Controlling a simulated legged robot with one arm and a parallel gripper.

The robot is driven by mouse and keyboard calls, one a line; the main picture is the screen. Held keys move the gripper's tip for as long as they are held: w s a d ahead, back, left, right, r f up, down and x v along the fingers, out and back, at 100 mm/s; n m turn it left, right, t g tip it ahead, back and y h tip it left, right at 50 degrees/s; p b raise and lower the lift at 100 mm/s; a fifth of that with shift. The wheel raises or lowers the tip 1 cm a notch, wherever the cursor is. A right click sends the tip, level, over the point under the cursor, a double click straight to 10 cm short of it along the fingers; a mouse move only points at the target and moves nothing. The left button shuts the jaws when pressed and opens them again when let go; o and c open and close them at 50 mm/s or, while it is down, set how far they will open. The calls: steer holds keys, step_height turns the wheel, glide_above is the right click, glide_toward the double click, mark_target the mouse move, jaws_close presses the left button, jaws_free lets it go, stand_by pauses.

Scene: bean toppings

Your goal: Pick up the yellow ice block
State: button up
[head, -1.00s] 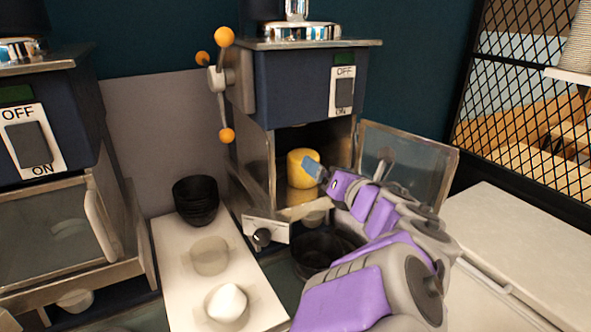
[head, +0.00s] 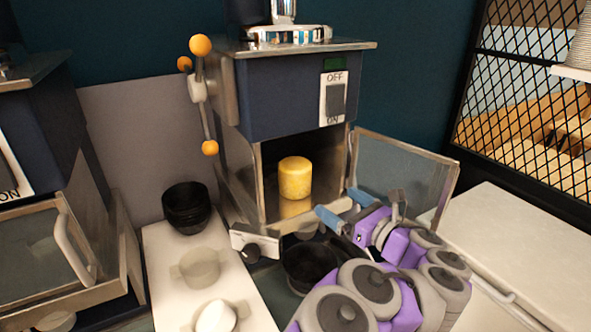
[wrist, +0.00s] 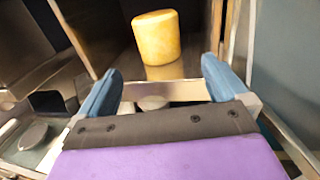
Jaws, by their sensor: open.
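The yellow ice block (head: 295,178) is a short upright cylinder inside the open chamber of the blue ice machine (head: 290,95). It also shows in the wrist view (wrist: 157,37), ahead of the fingers and roughly centred between them. My gripper (head: 358,203) is at the front right of the chamber opening, outside it, with its blue fingers spread apart and nothing between them. In the wrist view my gripper (wrist: 158,85) shows both fingertips, clear of the block.
The machine's clear door (head: 405,175) stands open to the right of my gripper. Black bowls (head: 186,208) sit at the left, and a dark bowl (head: 309,264) is below the chamber. A white tray (head: 165,255) holds small cups. A white counter (head: 520,230) lies at right.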

mark_target(305, 182)
steer(key=x, duration=0.6)
steer(key=a+x, duration=0.1)
steer(key=x, duration=0.2)
steer(key=shift+s+f+b, duration=0.25)
steer(key=shift+s+b, duration=0.05)
steer(key=shift+w+a, duration=0.2)
steer(key=shift+w+d+r, duration=0.2)
steer(key=shift+w+d, duration=0.1)
steer(key=shift+d, duration=0.05)
steer(key=shift+w+a, duration=0.15)
steer(key=shift+w, duration=0.1)
steer(key=x, duration=0.5)
steer(key=shift+s+a+r, duration=0.1)
steer(key=shift+s+a, duration=0.15)
steer(key=shift+s+d+r, duration=0.1)
steer(key=shift+d, duration=0.35)
steer(key=c, duration=0.3)
steer(key=shift+a, duration=0.2)
steer(key=c, duration=1)
